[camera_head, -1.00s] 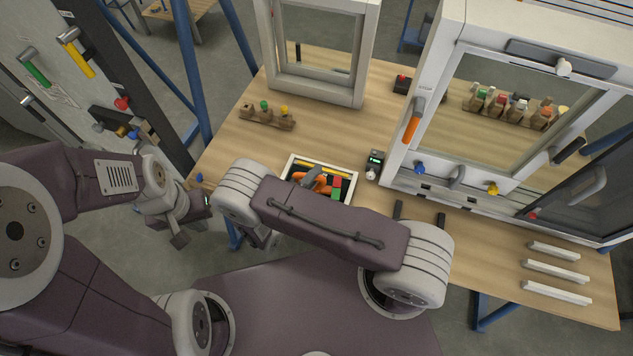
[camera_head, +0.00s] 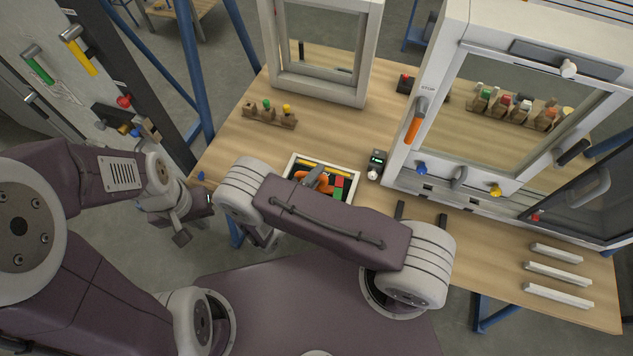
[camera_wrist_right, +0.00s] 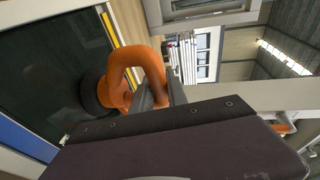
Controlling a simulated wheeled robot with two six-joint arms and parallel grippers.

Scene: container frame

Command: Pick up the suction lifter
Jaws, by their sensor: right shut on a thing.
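The suction lifter, with an orange looped handle and a dark round cup, shows in the head view (camera_head: 320,184) over the tray. The right wrist view shows its handle (camera_wrist_right: 126,78) and cup (camera_wrist_right: 93,92) up close. My right gripper (camera_head: 313,173) is shut on the handle; its fingers also show in the wrist view (camera_wrist_right: 160,92). Whether the cup touches the tray is unclear. My right arm hides part of the tray's near side. My left gripper (camera_head: 188,222) is off the table's left edge, away from the lifter; its finger opening is unclear.
The white-rimmed tray (camera_head: 292,160) has a dark inside, a yellow strip and coloured pieces. A small device (camera_head: 376,164) stands close to its right. Window frames (camera_head: 272,55) (camera_head: 398,170) stand behind and right. A wooden holder (camera_head: 270,119) is behind left. White bars (camera_head: 557,273) lie at right.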

